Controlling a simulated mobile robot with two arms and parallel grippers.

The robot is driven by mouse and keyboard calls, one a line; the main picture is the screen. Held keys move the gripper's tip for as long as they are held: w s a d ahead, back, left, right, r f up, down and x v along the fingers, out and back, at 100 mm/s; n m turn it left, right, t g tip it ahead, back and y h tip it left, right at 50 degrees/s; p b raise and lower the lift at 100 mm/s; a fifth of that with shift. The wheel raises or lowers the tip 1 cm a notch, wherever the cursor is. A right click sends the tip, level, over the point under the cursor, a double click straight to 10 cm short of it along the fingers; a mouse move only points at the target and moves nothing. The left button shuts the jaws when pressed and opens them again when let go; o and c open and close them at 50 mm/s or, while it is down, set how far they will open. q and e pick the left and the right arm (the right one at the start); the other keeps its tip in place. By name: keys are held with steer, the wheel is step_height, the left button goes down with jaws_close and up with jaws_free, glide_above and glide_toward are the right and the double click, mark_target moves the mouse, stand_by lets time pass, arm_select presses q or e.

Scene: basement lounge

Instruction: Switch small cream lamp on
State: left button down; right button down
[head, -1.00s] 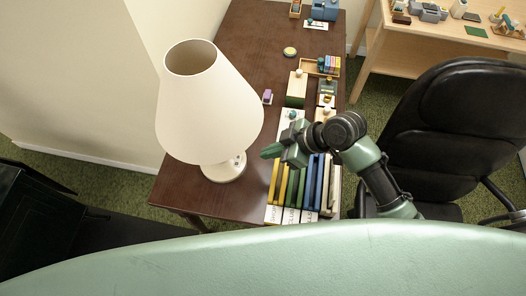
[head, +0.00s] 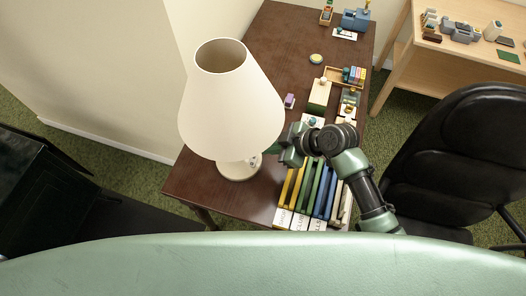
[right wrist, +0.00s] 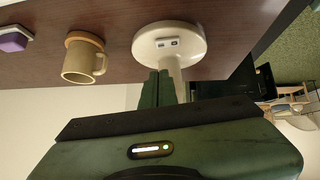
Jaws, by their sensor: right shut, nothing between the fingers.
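The small cream lamp (head: 230,105) stands upright at the near left of the dark brown table, with a wide shade and a round base (head: 238,171). A small switch plate on the base shows in the right wrist view (right wrist: 168,43), which sees the table upside down. My right gripper (head: 277,149) is just right of the lamp, its fingertips partly hidden by the shade edge. Contact cannot be told. My left gripper is not in view.
Several upright books (head: 312,190) stand below my right gripper. A beige mug (right wrist: 84,63) and a purple block (head: 289,101) are on the table (head: 280,40). A black chair (head: 455,150) stands at the right. The table's back middle is mostly clear.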

mark_target(257, 157)
steer(key=f, duration=0.1)
steer(key=a+f, duration=0.1)
steer(key=f, duration=0.1)
steer(key=w+f, duration=0.1)
steer(key=f, duration=0.1)
steer(key=shift+a+p, duration=0.35)
steer(key=shift+w+d+f, duration=0.1)
steer(key=shift+f, duration=0.35)
steer(key=shift+w+d+f+m+g+b, duration=0.1)
steer(key=shift+w+f+m+g+b, duration=0.25)
steer(key=shift+f+b, duration=0.45)
steer(key=shift+s+r, duration=0.15)
steer(key=shift+r, duration=0.15)
steer(key=shift+s+p, duration=0.15)
steer(key=shift+p, duration=0.2)
steer(key=shift+s+a+r+p, duration=0.15)
steer(key=shift+s+a+p, duration=0.1)
steer(key=shift+s, duration=0.1)
steer(key=shift+s+a+r+p, duration=0.1)
steer(key=shift+s+r+p, duration=0.05)
steer(key=shift+s+p, duration=0.15)
